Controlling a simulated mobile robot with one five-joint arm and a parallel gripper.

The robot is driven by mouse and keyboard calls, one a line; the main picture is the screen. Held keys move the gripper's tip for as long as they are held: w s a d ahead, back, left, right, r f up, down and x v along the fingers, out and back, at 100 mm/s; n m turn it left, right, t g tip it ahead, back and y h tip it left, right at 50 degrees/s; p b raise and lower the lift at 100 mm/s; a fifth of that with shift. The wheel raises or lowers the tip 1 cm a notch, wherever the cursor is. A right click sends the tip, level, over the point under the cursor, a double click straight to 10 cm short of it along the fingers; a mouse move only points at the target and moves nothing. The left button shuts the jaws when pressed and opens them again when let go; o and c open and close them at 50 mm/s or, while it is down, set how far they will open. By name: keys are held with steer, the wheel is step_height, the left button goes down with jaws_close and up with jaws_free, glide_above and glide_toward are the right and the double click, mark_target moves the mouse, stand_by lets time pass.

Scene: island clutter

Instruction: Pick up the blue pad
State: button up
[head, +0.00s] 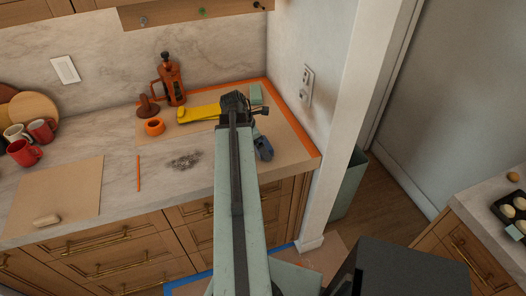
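My arm reaches out over the counter from the bottom of the head view. My gripper (238,103) is the dark end of the arm, above the right part of the counter. Its fingers are small and seen from behind, so I cannot tell whether it is open or shut. A small blue-green pad-like block (256,94) is just to the right of and beyond the gripper, near the wall. A blue-grey object (264,148) lies right of my arm near the counter's front edge, partly hidden by the arm. I cannot tell for certain which is the blue pad.
A yellow tool (198,114), an orange tape roll (154,127) and an orange French press (170,82) are left of the gripper. Dark crumbs (184,161) and an orange pencil (138,173) lie nearer. Red mugs (24,153) stand far left. A wall bounds the right.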

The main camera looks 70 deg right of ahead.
steer(key=shift+r, duration=0.1)
steer(key=c, duration=1.2)
steer(key=shift+o, duration=0.2)
step_height(320, 180, up, 10)
steer(key=p, duration=1)
